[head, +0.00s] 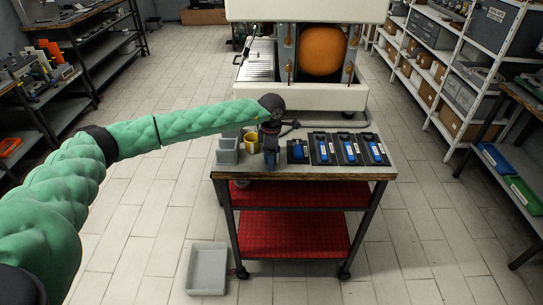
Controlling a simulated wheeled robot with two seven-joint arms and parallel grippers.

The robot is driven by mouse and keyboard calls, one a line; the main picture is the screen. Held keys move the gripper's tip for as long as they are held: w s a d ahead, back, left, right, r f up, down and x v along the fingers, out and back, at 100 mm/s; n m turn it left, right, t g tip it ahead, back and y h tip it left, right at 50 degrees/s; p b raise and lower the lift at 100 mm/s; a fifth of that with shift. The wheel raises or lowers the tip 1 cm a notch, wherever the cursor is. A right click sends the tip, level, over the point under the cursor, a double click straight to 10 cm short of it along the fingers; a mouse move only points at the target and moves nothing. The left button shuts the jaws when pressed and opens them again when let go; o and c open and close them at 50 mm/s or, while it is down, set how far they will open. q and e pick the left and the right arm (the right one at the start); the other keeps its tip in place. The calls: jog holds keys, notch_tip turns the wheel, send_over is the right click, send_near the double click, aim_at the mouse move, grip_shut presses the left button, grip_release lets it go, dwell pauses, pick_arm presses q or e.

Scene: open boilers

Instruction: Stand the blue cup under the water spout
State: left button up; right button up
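A bluish patch shows at the fingers, but I cannot make out a blue cup there. A yellow cup (251,143) stands just left of the gripper. No water spout can be clearly made out. My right gripper is out of view.
The cart (330,172) also carries grey bins (227,152) and several dark trays with blue items (322,147). A white machine with an orange round part (322,50) stands behind it. A grey tub (207,268) lies on the floor.

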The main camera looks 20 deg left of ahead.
pick_arm(q)
jog(key=c, duration=1.1)
jog(key=shift+r, duration=0.15)
